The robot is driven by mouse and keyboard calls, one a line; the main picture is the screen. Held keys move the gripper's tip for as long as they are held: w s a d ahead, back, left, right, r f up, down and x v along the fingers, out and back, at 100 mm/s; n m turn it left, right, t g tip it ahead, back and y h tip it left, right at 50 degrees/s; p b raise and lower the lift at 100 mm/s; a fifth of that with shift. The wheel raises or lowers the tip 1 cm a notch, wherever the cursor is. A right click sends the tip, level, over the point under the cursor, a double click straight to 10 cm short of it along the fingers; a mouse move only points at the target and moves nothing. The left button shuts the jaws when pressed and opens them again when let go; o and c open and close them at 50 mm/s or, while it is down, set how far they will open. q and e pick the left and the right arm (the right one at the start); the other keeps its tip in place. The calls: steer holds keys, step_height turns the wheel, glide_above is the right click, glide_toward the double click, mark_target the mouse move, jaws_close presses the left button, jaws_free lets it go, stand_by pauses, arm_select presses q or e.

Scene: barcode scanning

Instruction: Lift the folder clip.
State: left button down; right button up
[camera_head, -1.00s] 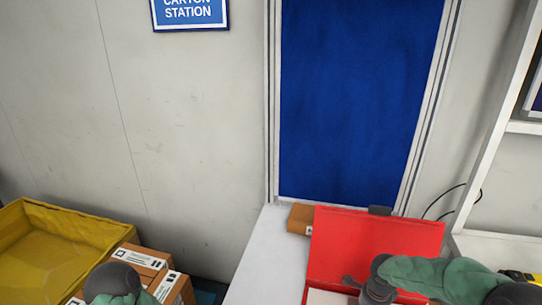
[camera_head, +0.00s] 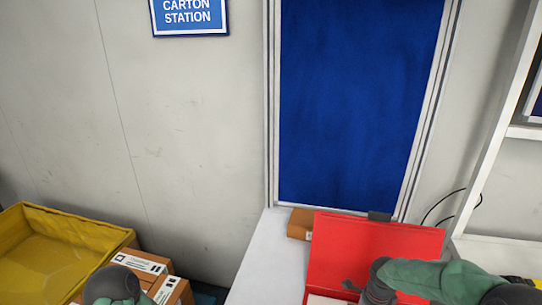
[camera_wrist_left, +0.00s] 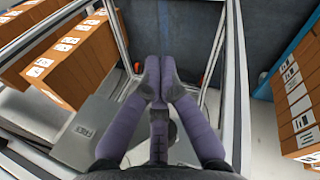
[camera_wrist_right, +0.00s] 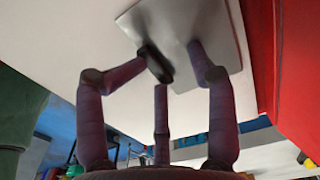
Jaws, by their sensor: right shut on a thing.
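A flat light-grey piece (camera_wrist_right: 218,22), apparently the folder clip, lies across the fingers in the right wrist view. My right gripper (camera_wrist_right: 178,60) is shut on it, with one finger overlapping its face and a dark fingertip at its left edge. In the head view my right gripper (camera_head: 352,286) is small and partly hidden, in front of a red upright panel (camera_head: 368,252). The clip is not clear there. My left gripper (camera_wrist_left: 160,68) has its fingertips together with nothing visible between them. Only part of my left arm shows in the head view.
A white table (camera_head: 258,262) holds the red panel and a small brown box (camera_head: 299,223). A yellow bin (camera_head: 65,238) and cartons (camera_head: 150,265) stand left. A white shelf frame (camera_head: 490,160) stands right. Cartons (camera_wrist_left: 62,62) and metal rails surround my left gripper.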

steer(key=shift+s+a+f+g+p, duration=0.15)
steer(key=shift+s+f+g+p, duration=0.15)
steer(key=shift+s, duration=0.2)
steer(key=c, duration=0.5)
steer(key=shift+r, duration=0.15)
steer(key=shift+w+r+p, duration=0.1)
steer(key=shift+p, duration=0.25)
steer(key=shift+c, duration=0.3)
steer(key=shift+r, duration=0.2)
jaws_close()
steer(key=shift+w+r+p, duration=0.2)
steer(key=shift+r+p, duration=0.1)
steer(key=shift+p, duration=0.25)
steer(key=shift+w+r+g+p, duration=0.2)
steer(key=shift+r+g+p, duration=0.1)
steer(key=shift+r+p, duration=0.15)
steer(key=shift+r, duration=0.2)
steer(key=shift+w+d+r+g+y+p, duration=0.2)
steer(key=shift+r+g+p, duration=0.15)
steer(key=shift+r+p, duration=0.55)
steer(key=shift+w+d+r+g+y+p, duration=0.15)
steer(key=shift+r+g+p, duration=0.35)
steer(key=shift+p, duration=0.7)
